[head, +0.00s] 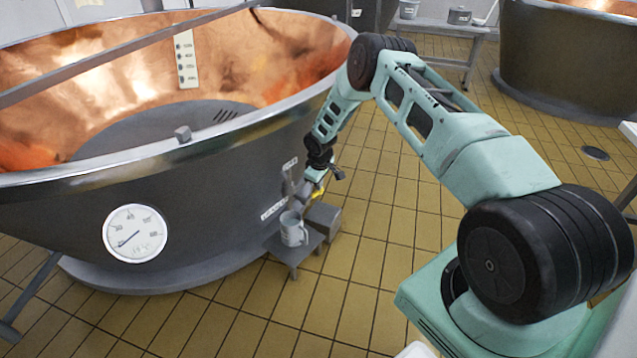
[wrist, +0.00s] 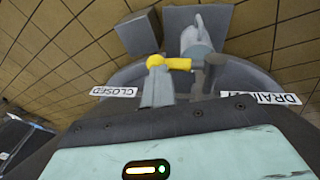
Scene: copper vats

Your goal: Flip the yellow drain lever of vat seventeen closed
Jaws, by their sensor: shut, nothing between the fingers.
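The grey vat (head: 215,190) with a copper inside stands at left in the head view. The yellow drain lever (head: 319,190) is low on its right side, partly hidden by my gripper (head: 325,174). In the wrist view the yellow lever (wrist: 170,62) lies roughly crosswise, above a grey upright part. A CLOSED label (wrist: 113,91) is to its left and a DRAIN label (wrist: 272,98) to its right. My gripper is shut and empty, close by the lever; whether it touches the lever I cannot tell. The vat's number is too small to read.
A grey jug (head: 293,229) stands on a low stool (head: 292,250) below the drain, beside a grey box (head: 322,222). A round dial (head: 135,233) is on the vat's front. Tiled floor (head: 385,230) is open to the right; another vat (head: 570,65) stands at the back right.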

